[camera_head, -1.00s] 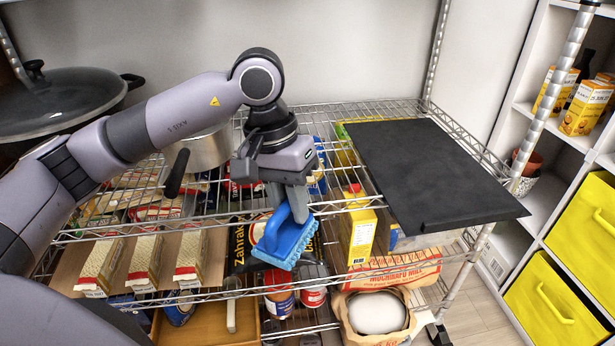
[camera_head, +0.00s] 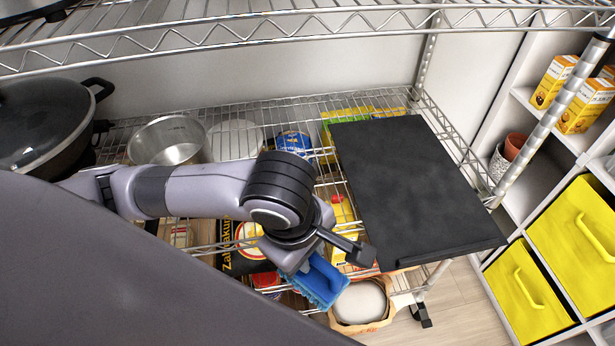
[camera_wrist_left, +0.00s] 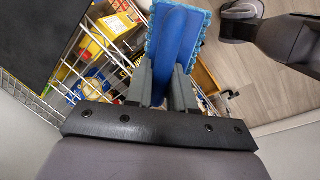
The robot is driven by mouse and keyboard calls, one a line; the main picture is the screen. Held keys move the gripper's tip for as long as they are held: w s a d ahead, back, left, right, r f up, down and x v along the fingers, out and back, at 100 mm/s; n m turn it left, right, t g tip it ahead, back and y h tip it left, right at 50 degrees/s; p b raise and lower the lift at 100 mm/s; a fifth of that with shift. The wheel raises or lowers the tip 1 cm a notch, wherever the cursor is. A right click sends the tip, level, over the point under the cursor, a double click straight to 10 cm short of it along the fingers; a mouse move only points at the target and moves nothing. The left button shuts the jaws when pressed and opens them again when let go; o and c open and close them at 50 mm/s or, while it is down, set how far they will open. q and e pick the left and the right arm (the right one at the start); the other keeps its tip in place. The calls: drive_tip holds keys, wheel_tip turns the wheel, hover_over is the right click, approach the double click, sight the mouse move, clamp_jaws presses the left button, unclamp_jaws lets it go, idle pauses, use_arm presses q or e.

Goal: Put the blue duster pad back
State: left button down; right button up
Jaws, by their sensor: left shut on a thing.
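The blue duster pad (camera_head: 322,281) is held in my left gripper (camera_head: 306,262), low in front of the wire rack (camera_head: 350,100). In the left wrist view the pad (camera_wrist_left: 178,40) stands between the two fingers of my left gripper (camera_wrist_left: 166,88), which are shut on its blue handle part. Its fuzzy lighter-blue edge shows along the top and sides. In the head view my forearm and wrist hide part of the pad and the shelf behind it.
A black board (camera_head: 415,185) lies on the rack's right side, close to my gripper. A steel pot (camera_head: 170,140) and a lidded black pan (camera_head: 45,125) stand at left. A paper bag with a white top (camera_head: 360,303) sits below. Yellow bins (camera_head: 570,235) stand at right.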

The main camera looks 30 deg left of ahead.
use_arm(q)
drive_tip(key=shift+d+r+n, duration=0.25)
drive_tip(key=shift+r+n, duration=0.15)
drive_tip(key=shift+n, duration=0.2)
drive_tip(key=w+a+f, duration=0.1)
drive_tip(key=w+a, duration=0.2)
drive_tip(key=w, duration=0.1)
drive_tip(key=w+a+f+b, duration=0.1)
drive_tip(key=w+a, duration=0.3)
drive_tip(key=w, duration=0.1)
drive_tip(key=w+a+f+b, duration=0.1)
drive_tip(key=w+a, duration=0.2)
drive_tip(key=w, duration=0.2)
drive_tip(key=shift+w+a+f, duration=0.15)
drive_tip(key=shift+a+f, duration=0.2)
drive_tip(key=shift+f, duration=0.05)
drive_tip(key=shift+r, duration=0.15)
drive_tip(key=c, duration=1)
unclamp_jaws()
drive_tip(key=shift+o, duration=0.2)
